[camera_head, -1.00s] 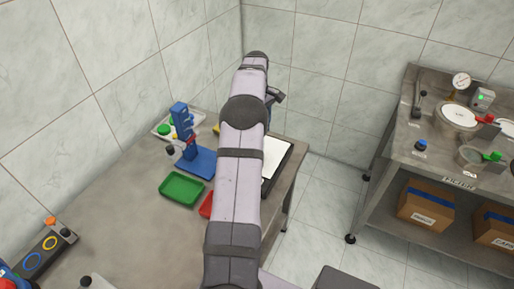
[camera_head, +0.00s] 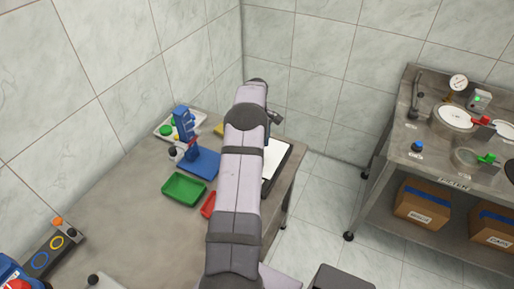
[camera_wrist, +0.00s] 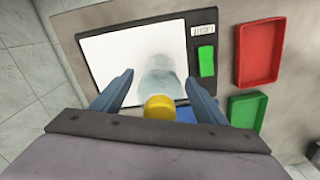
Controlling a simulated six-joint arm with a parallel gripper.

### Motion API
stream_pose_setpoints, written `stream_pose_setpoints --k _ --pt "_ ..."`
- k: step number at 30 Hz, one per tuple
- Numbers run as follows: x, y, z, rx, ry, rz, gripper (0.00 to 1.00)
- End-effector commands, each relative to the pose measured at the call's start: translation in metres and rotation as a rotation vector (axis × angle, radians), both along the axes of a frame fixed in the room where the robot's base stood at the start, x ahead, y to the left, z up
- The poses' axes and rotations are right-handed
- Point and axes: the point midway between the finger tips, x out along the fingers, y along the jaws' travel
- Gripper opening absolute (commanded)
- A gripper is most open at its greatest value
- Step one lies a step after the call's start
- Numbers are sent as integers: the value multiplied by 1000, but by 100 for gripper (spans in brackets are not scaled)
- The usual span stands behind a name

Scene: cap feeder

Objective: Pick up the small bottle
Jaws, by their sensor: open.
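In the wrist view a small clear bottle (camera_wrist: 160,75) with a yellow cap (camera_wrist: 158,107) shows against a white panel (camera_wrist: 105,60). Its body is see-through and faint, so its outline is hard to make out. My gripper (camera_wrist: 159,78) is open, with one finger on each side of the bottle in the picture. I cannot tell whether either finger touches it. In the head view my own arm hides the bottle and the fingers. The white panel's right part (camera_head: 278,160) shows there beside my arm.
A green tray (camera_head: 184,189) and a red tray (camera_head: 208,206) lie near a blue stand (camera_head: 200,163). A green block (camera_wrist: 206,61) sits on the panel's dark frame. A second metal table (camera_head: 400,150) with equipment stands across a floor gap. The table's near left is mostly clear.

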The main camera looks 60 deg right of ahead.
Motion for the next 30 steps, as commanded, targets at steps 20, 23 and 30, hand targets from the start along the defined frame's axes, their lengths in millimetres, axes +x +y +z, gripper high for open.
stream_pose_setpoints --k 20,23,30 --pt "0 -1 0 -2 0 0 10" --pt "1 -1 3 -3 -1 0 10" --pt "1 -2 29 -7 -3 0 10"
